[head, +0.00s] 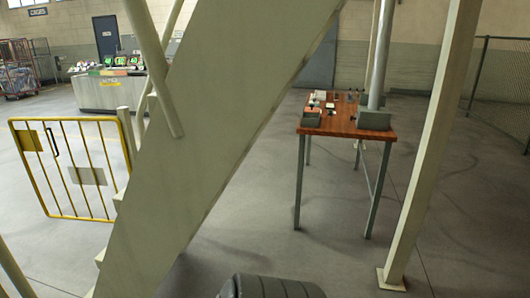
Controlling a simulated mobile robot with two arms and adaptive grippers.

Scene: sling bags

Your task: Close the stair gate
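The stair gate (84,119) is a yellow metal frame with thin upright bars, at the left of the head view. It carries a yellow plate (30,140) and a black handle (51,146) near its left end, and a pale grey plate (87,176) lower down. Its right end is at a pale post (127,134) beside the stairs. The gate reaches out leftward from the stairs over open floor, so it looks swung open. The wide pale stair side beam (205,130) crosses the view and hides most of the steps. Neither gripper is in view.
A wooden-topped table (345,121) with small items stands right of the stairs. A pale slanted post (425,165) stands farther right, before a mesh fence (500,85). A counter (110,95) and loaded carts (18,68) are at the back left. Floor around the gate is clear.

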